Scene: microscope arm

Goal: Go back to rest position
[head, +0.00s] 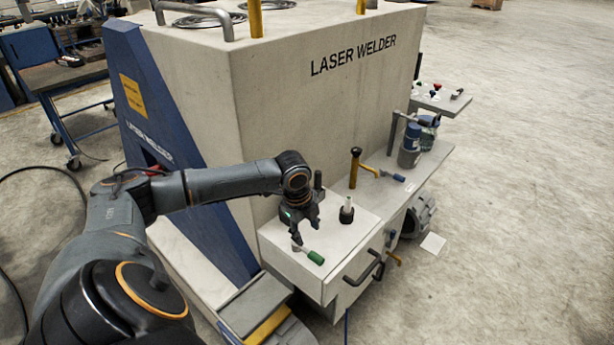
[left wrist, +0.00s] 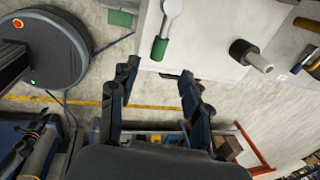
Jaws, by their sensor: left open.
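My left arm comes in from the left in the head view, and its gripper (head: 301,226) hangs over the light shelf (head: 340,246) of the laser welder. Its fingers are spread and hold nothing; the left wrist view also shows the empty gap of the left gripper (left wrist: 157,86). A lever with a green handle (head: 315,257) lies just beyond the fingertips, and the green handle (left wrist: 159,48) sits ahead of the gap in the left wrist view. The handle looks apart from the fingers. No microscope arm can be made out for certain. My right gripper is not in view.
A black knob with a pale stem (head: 346,211) stands right of the gripper. The laser welder's large body (head: 310,100) rises behind the shelf. Floor at right is open.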

